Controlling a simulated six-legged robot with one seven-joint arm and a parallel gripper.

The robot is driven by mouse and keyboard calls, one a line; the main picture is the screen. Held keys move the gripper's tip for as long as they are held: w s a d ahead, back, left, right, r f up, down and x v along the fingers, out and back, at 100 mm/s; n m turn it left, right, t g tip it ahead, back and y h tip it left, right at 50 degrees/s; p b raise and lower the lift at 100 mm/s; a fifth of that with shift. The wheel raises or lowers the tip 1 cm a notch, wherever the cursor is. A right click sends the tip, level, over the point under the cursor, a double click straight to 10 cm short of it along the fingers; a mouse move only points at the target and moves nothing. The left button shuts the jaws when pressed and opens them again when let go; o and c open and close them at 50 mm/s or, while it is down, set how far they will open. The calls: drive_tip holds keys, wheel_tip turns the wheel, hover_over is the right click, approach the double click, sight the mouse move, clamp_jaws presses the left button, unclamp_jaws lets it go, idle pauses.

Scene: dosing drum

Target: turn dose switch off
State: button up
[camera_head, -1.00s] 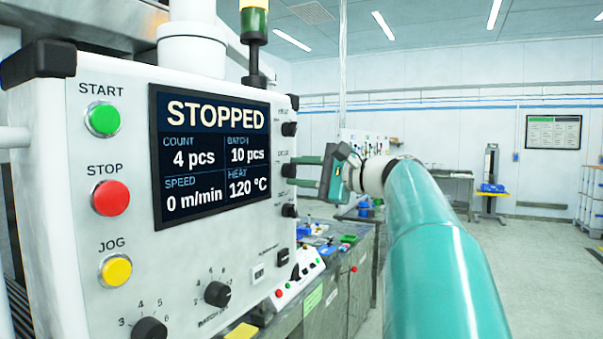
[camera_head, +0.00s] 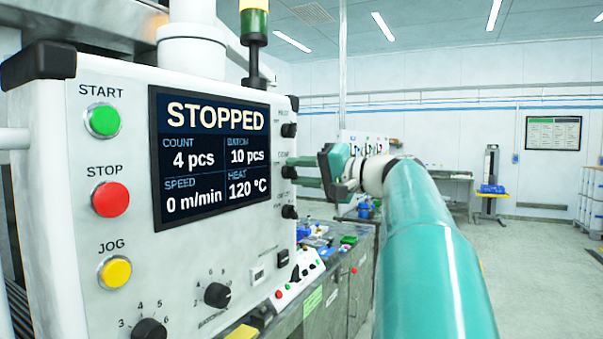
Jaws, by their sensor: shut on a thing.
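The dose switch (camera_head: 289,172) is the middle of three small black knobs near the right edge of the white control panel (camera_head: 120,240). Its label is too blurred to read surely. My gripper (camera_head: 295,171) reaches in from the right and is shut on this knob, one finger above it and one below. The fingers partly hide the knob, so I cannot tell its exact setting. The display (camera_head: 213,155) on the panel reads STOPPED, 4 pcs, 10 pcs, 0 m/min and 120 °C.
A similar knob (camera_head: 289,130) sits above and another (camera_head: 289,211) below, close to my fingers. START (camera_head: 103,120), STOP (camera_head: 110,198) and JOG (camera_head: 115,272) buttons are at the left. A cluttered bench (camera_head: 340,285) stands behind; open floor lies to the right.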

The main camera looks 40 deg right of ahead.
drive_tip(key=shift+n, duration=0.5)
drive_tip(key=o, duration=1)
drive_tip(key=shift+s, duration=0.15)
drive_tip(key=shift+c, duration=0.2)
drive_tip(key=v, duration=1.3)
drive_tip(key=shift+s, duration=0.2)
drive_tip(key=shift+s+d, duration=0.1)
drive_tip(key=shift+d, duration=0.05)
